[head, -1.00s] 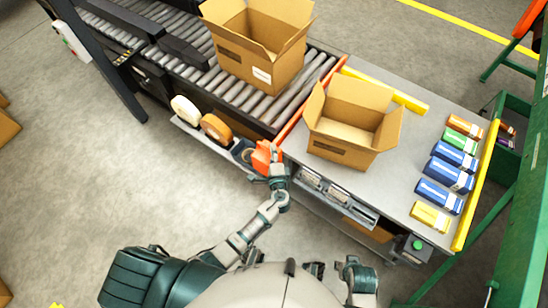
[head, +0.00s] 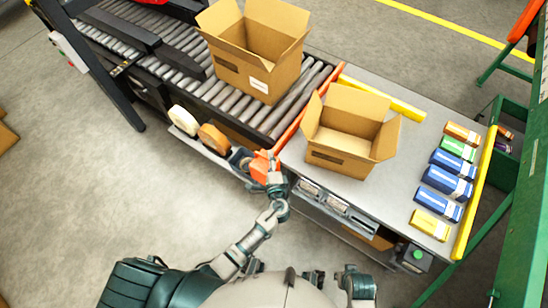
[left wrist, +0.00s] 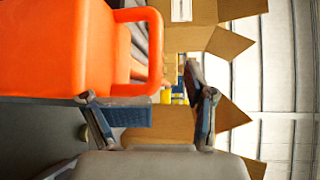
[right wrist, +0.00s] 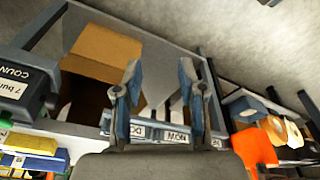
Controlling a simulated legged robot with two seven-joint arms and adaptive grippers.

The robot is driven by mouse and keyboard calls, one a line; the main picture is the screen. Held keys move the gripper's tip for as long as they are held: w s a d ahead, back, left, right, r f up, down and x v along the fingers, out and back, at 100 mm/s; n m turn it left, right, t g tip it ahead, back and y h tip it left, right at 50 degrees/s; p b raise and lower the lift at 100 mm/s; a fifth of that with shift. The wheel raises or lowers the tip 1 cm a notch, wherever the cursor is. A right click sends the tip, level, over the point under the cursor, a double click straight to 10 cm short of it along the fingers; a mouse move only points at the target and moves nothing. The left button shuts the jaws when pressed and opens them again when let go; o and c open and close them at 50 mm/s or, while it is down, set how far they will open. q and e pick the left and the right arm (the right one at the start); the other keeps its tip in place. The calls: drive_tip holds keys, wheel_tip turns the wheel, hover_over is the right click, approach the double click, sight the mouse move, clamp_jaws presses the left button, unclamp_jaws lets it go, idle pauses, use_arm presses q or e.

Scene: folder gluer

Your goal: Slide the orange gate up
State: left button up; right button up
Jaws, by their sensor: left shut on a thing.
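The orange gate (head: 299,122) shows as a thin orange strip between the roller conveyor and the grey table. At its near end is an orange block (head: 261,167), with my left gripper (head: 273,182) against it. In the left wrist view this orange part (left wrist: 60,50) is large and has a loop handle (left wrist: 155,50). My right gripper (right wrist: 158,75) is open and empty, low by my body.
An open carton (head: 350,130) stands on the table (head: 400,190) right of the gate; another (head: 256,60) stands on the roller conveyor (head: 190,75). Tape rolls (head: 213,138) sit left of the orange block. Several small boxes (head: 445,177) line the table's right side. A green frame (head: 520,190) stands at right.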

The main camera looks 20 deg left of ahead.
use_arm(q)
drive_tip(key=w+d+v, duration=0.1)
drive_tip(key=v, duration=1)
drive_tip(key=s+a+f+n+g+h+p, duration=0.1)
drive_tip(key=s+a+f+n+g+p, duration=0.1)
drive_tip(key=s+a+f+g, duration=0.45)
drive_tip(key=s+a+f+n+g+h+p, duration=0.1)
drive_tip(key=s+f+n, duration=0.15)
drive_tip(key=f, duration=0.75)
drive_tip(key=s+a+f+n+g+h+p, duration=0.1)
drive_tip(key=s+a+f+n+g, duration=0.1)
drive_tip(key=s, duration=0.4)
drive_tip(key=s+a+f+n+g+h+p, duration=0.1)
drive_tip(key=s+a+f+n+g+h, duration=0.1)
drive_tip(key=s+f, duration=0.3)
drive_tip(key=s+a+f+n+g+h+p, duration=0.1)
drive_tip(key=s+a+f+n+g+h, duration=0.1)
drive_tip(key=s, duration=0.6)
drive_tip(key=shift+a+f+n, duration=0.35)
drive_tip(key=shift+f+n, duration=0.45)
drive_tip(key=shift+n, duration=0.25)
use_arm(e)
drive_tip(key=s+f, duration=0.2)
drive_tip(key=f, duration=0.6)
drive_tip(key=s+f, duration=0.2)
drive_tip(key=f, duration=0.6)
drive_tip(key=shift+s+g, duration=0.3)
drive_tip(key=shift+g, duration=0.1)
